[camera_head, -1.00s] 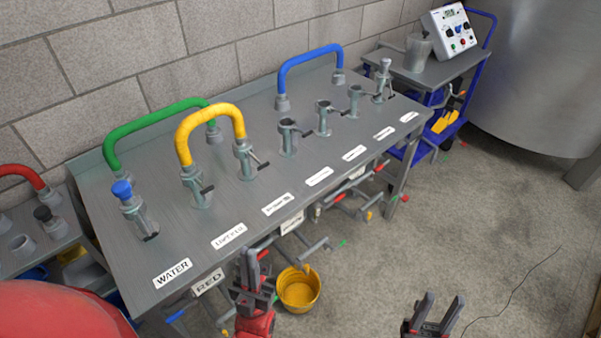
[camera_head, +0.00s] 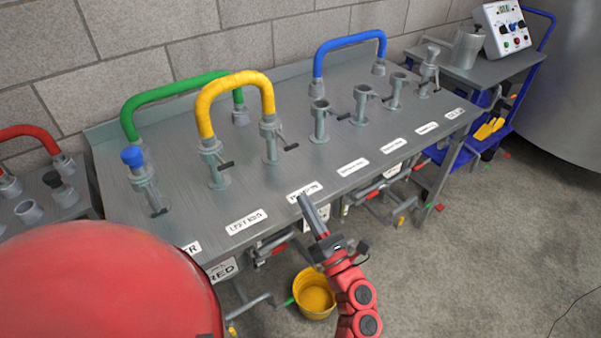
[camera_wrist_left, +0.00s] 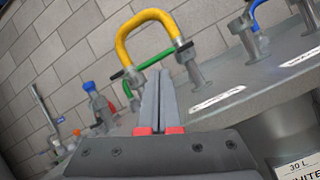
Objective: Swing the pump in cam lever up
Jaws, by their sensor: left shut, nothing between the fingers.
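The yellow hose (camera_head: 236,82) arches between two grey ports on the steel table. Its left port (camera_head: 216,170) and right port (camera_head: 270,150) each have a dark cam lever; the right lever (camera_head: 290,147) sticks out sideways to the right. I cannot make out which label reads pump in. My left gripper (camera_head: 304,200) is shut and empty over the table's front edge, below and apart from the right lever. My right gripper is out of view.
A green hose (camera_head: 180,90) stands behind on the left and a blue hose (camera_head: 345,42) at the back right. A blue-capped port (camera_head: 138,170) stands on the left. Several open ports stand to the right. A yellow bucket (camera_head: 314,295) is on the floor. Pipes run below the table.

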